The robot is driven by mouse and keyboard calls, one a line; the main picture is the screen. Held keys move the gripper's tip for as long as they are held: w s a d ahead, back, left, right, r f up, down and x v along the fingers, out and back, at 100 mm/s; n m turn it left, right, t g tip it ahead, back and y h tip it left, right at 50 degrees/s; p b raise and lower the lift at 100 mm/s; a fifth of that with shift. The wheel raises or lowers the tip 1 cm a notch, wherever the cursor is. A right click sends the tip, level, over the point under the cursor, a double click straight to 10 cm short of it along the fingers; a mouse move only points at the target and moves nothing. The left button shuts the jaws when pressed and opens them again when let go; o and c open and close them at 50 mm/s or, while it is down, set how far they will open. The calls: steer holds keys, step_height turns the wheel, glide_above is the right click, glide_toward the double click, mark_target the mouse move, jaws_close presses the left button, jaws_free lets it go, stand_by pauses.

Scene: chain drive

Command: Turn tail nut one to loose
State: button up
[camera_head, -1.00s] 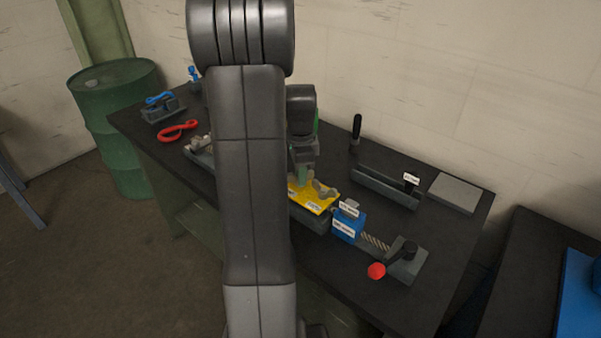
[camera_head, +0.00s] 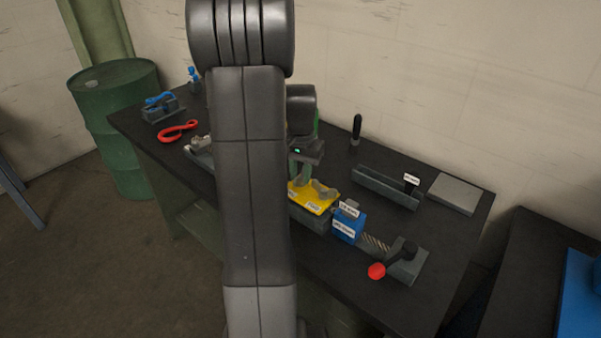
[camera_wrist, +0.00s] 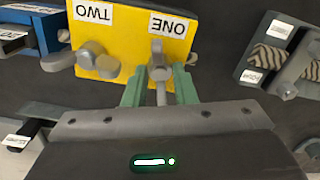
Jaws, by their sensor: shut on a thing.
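A yellow plate (camera_wrist: 127,29) carries labels ONE and TWO. Tail nut one (camera_wrist: 158,72), a grey nut with a lever-like bar, sits below the ONE label in the wrist view. The green fingers of my gripper (camera_wrist: 159,85) stand on both sides of it and are shut on it. A second grey nut (camera_wrist: 97,62) is beside the TWO label. My arm hides part of the bench there.
A dark tray (camera_head: 386,188) and a grey slab (camera_head: 454,194) lie behind. A red hook-like tool (camera_head: 178,131) lies left.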

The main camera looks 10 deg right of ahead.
steer(key=n, duration=0.5)
steer(key=shift+n, duration=0.4)
steer(key=n, duration=0.6)
steer(key=shift+s+f, duration=0.1)
steer(key=n, duration=0.6)
steer(key=shift+n, duration=0.3)
steer(key=n, duration=0.5)
steer(key=shift+s+f, duration=0.1)
steer(key=shift+n, duration=0.3)
steer(key=o, duration=0.6)
steer(key=shift+o, duration=0.2)
